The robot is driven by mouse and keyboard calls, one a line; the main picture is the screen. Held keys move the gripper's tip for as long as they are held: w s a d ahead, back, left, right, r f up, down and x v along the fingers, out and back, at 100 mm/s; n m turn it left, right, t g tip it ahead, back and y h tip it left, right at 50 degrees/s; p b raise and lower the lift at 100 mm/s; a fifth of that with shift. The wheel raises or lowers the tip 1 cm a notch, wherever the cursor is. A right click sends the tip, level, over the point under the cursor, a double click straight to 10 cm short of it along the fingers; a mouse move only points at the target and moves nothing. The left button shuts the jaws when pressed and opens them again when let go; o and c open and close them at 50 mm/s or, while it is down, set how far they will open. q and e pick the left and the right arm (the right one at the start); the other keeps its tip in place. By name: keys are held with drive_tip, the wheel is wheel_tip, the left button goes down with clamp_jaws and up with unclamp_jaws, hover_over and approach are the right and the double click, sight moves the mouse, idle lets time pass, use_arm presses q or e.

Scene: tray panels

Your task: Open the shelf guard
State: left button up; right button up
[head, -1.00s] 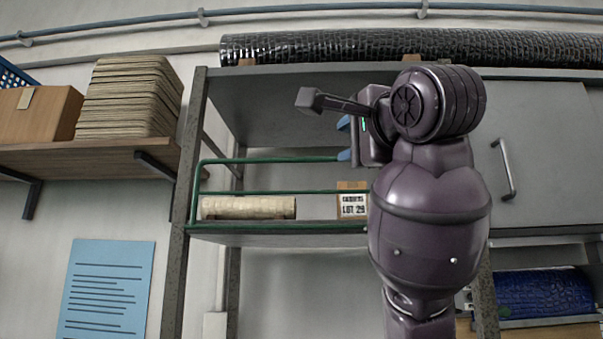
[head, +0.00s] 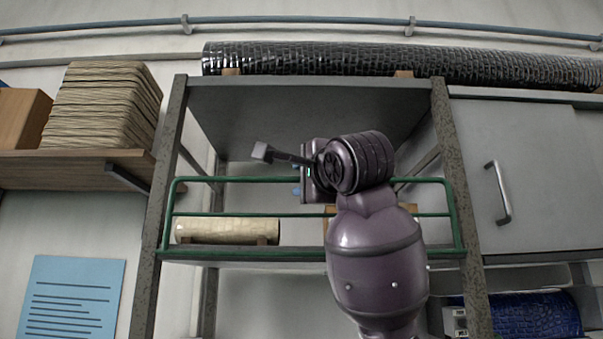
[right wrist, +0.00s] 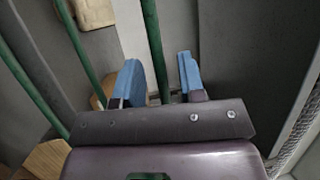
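The shelf guard (head: 230,180) is a green rail frame standing upright along the front of the grey shelf, with a top bar and lower bars. My right gripper (head: 297,180) is at its top bar, left of the bar's middle, with one blue fingertip above the bar and one below. In the right wrist view the two blue fingers (right wrist: 160,78) are apart, and a green bar of the guard (right wrist: 152,40) runs between them. I cannot tell how deep the bar sits, but the fingers are not closed on it. My left gripper is not in view.
A pale roll (head: 225,231) lies on the shelf behind the guard. My right arm hides most of a box there. Shelf posts (head: 160,215) flank the guard. A dark roll (head: 330,60) lies on top. A handled cabinet door (head: 535,180) is at right.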

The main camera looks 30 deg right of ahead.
drive_tip(key=shift+x, duration=0.85)
clamp_jaws()
